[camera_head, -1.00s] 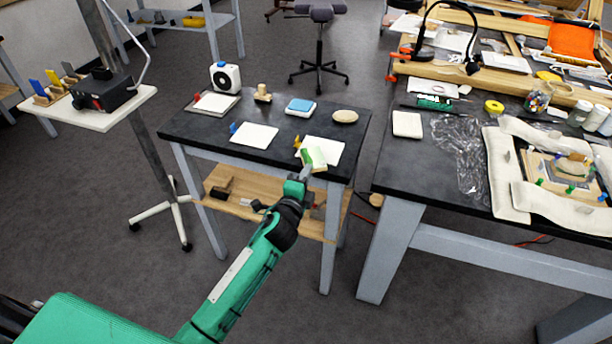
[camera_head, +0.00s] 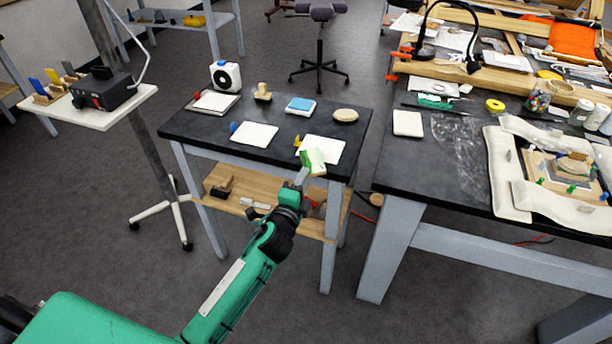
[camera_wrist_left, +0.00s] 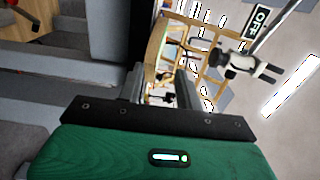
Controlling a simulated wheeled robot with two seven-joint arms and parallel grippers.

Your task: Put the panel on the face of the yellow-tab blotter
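The yellow-tab blotter (camera_head: 333,146) is a white sheet near the front right corner of the small black table, its yellow tab (camera_head: 297,141) at its left. A small cream-and-green piece, which looks like the panel (camera_head: 315,158), shows in front of the blotter's lower left part. I cannot tell whether it rests there or is held above. My left gripper (camera_head: 303,175) is at the table's front edge, its tips against the panel's lower left in the picture. The left wrist view shows two fingers (camera_wrist_left: 161,88) with a gap and no clear panel between. My right gripper is out of view.
The small table also holds a blue-tab blotter (camera_head: 256,134), a red-tab blotter (camera_head: 215,102), a blue-topped block (camera_head: 300,106), an oval pale piece (camera_head: 345,115) and a white boxy device (camera_head: 225,76). A larger cluttered bench (camera_head: 415,180) stands to the right.

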